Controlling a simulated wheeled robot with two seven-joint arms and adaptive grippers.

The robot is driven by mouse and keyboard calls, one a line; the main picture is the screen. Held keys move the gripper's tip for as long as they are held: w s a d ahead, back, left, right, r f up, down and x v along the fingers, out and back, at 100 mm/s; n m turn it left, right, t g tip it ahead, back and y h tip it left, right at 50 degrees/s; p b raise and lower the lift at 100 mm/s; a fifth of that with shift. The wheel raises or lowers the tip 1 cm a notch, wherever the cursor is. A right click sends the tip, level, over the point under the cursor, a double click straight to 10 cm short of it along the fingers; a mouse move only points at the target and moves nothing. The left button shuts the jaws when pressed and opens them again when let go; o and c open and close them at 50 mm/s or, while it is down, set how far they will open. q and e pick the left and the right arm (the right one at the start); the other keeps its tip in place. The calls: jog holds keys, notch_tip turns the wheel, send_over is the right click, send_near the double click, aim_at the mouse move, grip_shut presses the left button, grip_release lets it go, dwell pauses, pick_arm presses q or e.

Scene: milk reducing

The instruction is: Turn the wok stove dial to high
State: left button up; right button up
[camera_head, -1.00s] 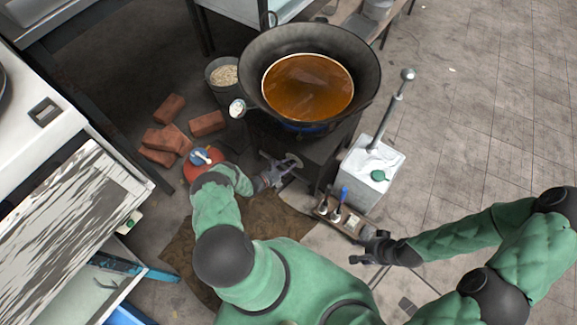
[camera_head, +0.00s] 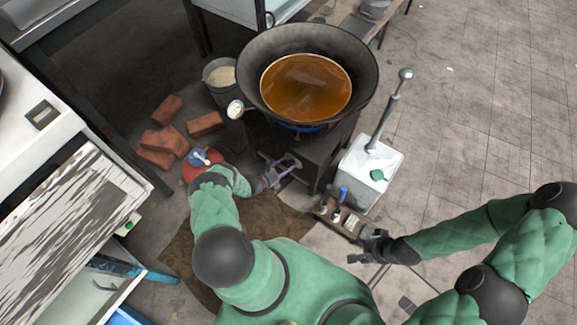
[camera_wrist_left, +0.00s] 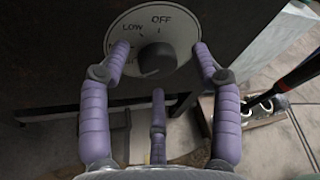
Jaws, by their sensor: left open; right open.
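The wok (camera_head: 352,75) holds amber liquid and sits on a dark stove (camera_head: 325,150). The stove dial (camera_wrist_left: 186,52) is a round pale plate with a dark knob (camera_wrist_left: 157,58) in its middle. "OFF" shows at the top and "LOW" at upper left; lower-left lettering is mostly hidden by a finger. I cannot tell the knob's exact setting. My left gripper (camera_head: 281,172) is open at the stove front. In the left wrist view its purple fingers (camera_wrist_left: 160,62) are spread around the knob, apart from it. My right gripper (camera_head: 374,244) is open and empty, near the small rack.
A white canister (camera_head: 362,178) with a metal lever stands right of the stove. A small bottle rack (camera_head: 345,222) is in front of it. Bricks (camera_head: 170,138), a red container (camera_head: 190,172) and a bucket (camera_head: 222,92) are at left. Floor at right is clear.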

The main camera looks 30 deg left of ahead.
pick_arm(q)
jog(key=v, duration=1.1)
jog(key=shift+d, duration=0.15)
jog(key=shift+s+r, duration=0.1)
jog(key=shift+r, duration=0.1)
jog(key=s+d+r+m+g+h+p, duration=0.2)
jog(key=s+d+r+m+g+h, duration=0.15)
jog(key=d+m+g, duration=0.4)
jog(key=s+d+r+m+g+h+p, duration=0.1)
jog(key=s+d+r+m+g+h, duration=0.25)
jog(key=d+m, duration=0.7)
jog(key=s+d+r+m+g+y+p, duration=0.1)
jog(key=s+d+r+m+y, duration=0.1)
jog(key=r+m, duration=0.4)
jog(key=s+d+r+m+g+y+p, duration=0.1)
jog(key=s+d+r+m+y+p, duration=0.1)
jog(key=r+m, duration=0.5)
jog(key=s+d+r+m+g+y+p, duration=0.1)
jog(key=s+d+r+m+y, duration=0.1)
jog(key=d+r+m+y, duration=0.2)
notch_tip(320, 180, up, 3)
jog(key=d+m, duration=0.1)
jog(key=m, duration=0.1)
jog(key=shift+s+r+m, duration=0.15)
jog(key=shift+r+m, duration=0.1)
jog(key=shift+m, duration=0.05)
